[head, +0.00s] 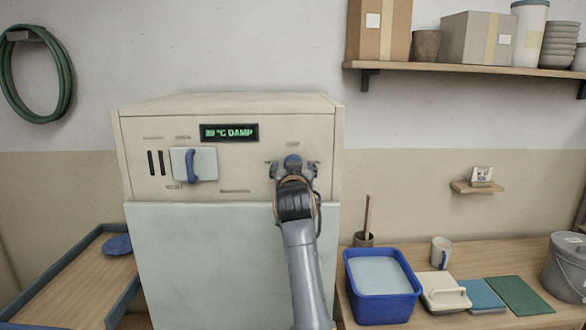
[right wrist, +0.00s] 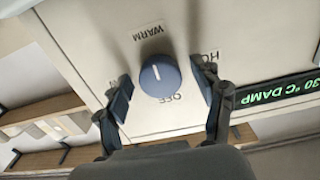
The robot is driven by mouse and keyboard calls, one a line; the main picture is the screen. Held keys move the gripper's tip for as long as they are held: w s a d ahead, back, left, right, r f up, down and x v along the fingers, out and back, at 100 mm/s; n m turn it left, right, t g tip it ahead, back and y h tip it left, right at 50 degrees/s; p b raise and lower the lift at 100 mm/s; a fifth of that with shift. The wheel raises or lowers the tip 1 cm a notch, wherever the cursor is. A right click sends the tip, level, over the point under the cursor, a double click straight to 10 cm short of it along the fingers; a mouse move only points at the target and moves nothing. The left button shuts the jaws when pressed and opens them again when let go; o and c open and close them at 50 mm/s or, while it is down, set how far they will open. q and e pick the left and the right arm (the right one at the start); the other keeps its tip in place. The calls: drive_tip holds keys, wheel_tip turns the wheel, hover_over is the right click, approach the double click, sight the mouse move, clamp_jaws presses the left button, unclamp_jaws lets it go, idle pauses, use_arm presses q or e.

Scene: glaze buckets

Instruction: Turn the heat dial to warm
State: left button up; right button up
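The heat dial (right wrist: 160,75) is a round blue knob on the cabinet's cream front panel. In the right wrist view its white mark lies on the line between the WARM and OFF labels, closer to the WARM side. My right gripper (right wrist: 163,92) is open, one finger on each side of the dial, with a visible gap on both sides. In the head view my right gripper (head: 293,170) is at the panel's right part, and the dial's blue top (head: 292,161) shows between its fingers. My left gripper is not in view.
The cabinet (head: 230,260) has a green-lit display (head: 229,132) reading 30 °C DAMP, and a blue handle (head: 191,166) on a pale plate at left. A blue tub (head: 382,310) and other items stand on the bench at right. A loaded shelf (head: 450,67) is above.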

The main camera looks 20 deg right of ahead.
sight(293, 126)
drive_tip(key=shift+r, duration=0.1)
wheel_tip(293, 126, up, 10)
drive_tip(key=shift+f, duration=0.1)
idle(0.4)
drive_tip(key=shift+f, duration=0.1)
